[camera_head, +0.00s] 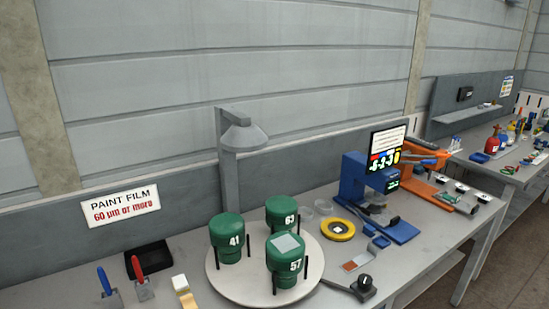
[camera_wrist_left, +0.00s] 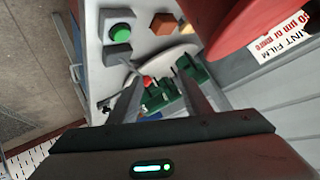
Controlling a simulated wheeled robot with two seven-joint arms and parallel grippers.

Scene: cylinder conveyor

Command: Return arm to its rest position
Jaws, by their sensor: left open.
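My left gripper (camera_wrist_left: 165,97) shows only in the left wrist view. Its two fingers are apart with nothing held between them, and parts of the bench show beyond. Neither arm shows in the head view. There, three green cylinders stand upright on a round pale turntable (camera_head: 220,284): number 41 (camera_head: 226,232) at left, number 63 (camera_head: 281,212) at back, and number 57 (camera_head: 285,262) in front with a light square patch on top. Green shapes (camera_wrist_left: 187,75) also show past the fingers in the left wrist view, partly hidden.
A lamp (camera_head: 242,135) stands behind the turntable. A blue machine (camera_head: 357,185), a yellow ring (camera_head: 338,229) and a screen (camera_head: 388,147) are to its right. A large red rounded thing (camera_wrist_left: 245,25) fills the upper right of the left wrist view, close to the camera.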

